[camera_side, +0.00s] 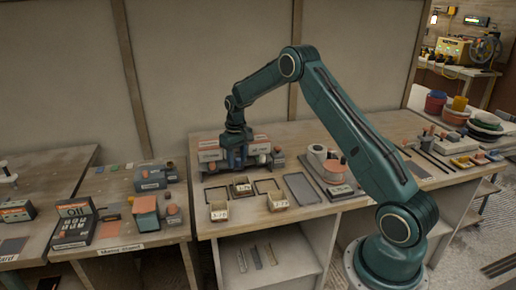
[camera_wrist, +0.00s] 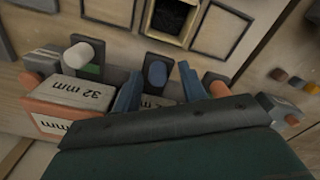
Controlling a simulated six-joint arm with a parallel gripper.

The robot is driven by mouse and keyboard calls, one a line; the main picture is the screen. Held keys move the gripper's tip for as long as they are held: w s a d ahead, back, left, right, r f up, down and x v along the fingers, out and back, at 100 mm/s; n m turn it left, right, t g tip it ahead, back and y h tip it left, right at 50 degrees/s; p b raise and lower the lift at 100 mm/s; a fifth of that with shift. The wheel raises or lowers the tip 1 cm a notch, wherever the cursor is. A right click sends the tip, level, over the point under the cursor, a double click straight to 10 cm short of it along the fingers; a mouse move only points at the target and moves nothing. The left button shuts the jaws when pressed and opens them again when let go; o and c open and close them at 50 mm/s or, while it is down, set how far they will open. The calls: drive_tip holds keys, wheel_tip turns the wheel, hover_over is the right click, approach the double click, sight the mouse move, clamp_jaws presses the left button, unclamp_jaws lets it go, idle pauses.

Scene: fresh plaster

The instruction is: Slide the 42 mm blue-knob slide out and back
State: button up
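In the wrist view a blue knob (camera_wrist: 157,74) stands up between the two blue fingers of my gripper (camera_wrist: 158,88). The fingers are apart, one on each side of the knob, with a gap showing. The slide under the knob is mostly hidden by my gripper, and its label cannot be read. A neighbouring slide block (camera_wrist: 72,92) to the left is marked 32 mm. In the side view my gripper (camera_side: 236,160) is down over the row of slide blocks at the back of the bench, and hides the blue knob there.
In the wrist view a grey-white knob (camera_wrist: 80,56) is left and an orange knob (camera_wrist: 220,89) is right of my gripper. Several small bins, including one (camera_side: 278,201), and an empty outlined tray (camera_side: 302,188) lie in front in the side view.

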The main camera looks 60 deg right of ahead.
drive_tip(key=shift+s, duration=0.1)
drive_tip(key=shift+r, duration=3.9)
drive_tip(key=shift+r, duration=0.1)
